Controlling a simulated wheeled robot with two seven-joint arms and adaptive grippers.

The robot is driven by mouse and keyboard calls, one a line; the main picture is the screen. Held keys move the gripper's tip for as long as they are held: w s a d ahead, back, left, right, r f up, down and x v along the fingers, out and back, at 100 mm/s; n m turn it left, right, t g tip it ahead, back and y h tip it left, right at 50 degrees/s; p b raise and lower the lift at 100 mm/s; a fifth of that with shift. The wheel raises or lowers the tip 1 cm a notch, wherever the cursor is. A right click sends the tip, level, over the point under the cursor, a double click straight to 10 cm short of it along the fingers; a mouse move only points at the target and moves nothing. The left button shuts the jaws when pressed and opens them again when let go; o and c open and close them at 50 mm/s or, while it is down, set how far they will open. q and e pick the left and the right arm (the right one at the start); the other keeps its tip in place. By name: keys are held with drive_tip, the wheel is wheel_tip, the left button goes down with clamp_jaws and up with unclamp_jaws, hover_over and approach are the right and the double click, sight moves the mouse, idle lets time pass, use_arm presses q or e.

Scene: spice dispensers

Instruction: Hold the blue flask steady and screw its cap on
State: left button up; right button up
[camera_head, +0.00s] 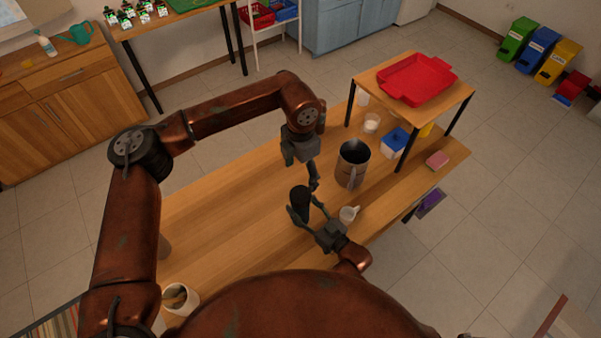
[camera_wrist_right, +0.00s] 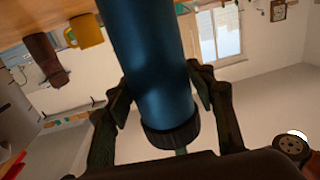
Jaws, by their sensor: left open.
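The blue flask (camera_wrist_right: 152,65) fills the middle of the right wrist view. It has a dark ribbed cap-like end (camera_wrist_right: 172,135) towards my palm, and its other end runs out of the picture. In the head view the flask (camera_head: 300,200) looks like a small dark shape over the table. My right gripper (camera_wrist_right: 160,95) has a finger on either side of the flask and appears shut on it; in the head view it is at the near edge of the table. My left gripper (camera_head: 314,180) is open, pointing down just above and right of the flask. How tightly the cap sits cannot be told.
A large grey mug (camera_head: 352,170) and a small white cup (camera_head: 348,214) stand close to the right on the wooden table (camera_head: 235,185). A raised shelf with a red tray (camera_head: 418,80) is at the back right.

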drive_tip(key=o, duration=0.4)
drive_tip(key=shift+c, duration=0.2)
drive_tip(key=shift+d, duration=0.1)
drive_tip(key=v, duration=1.2)
drive_tip(key=shift+r, duration=0.1)
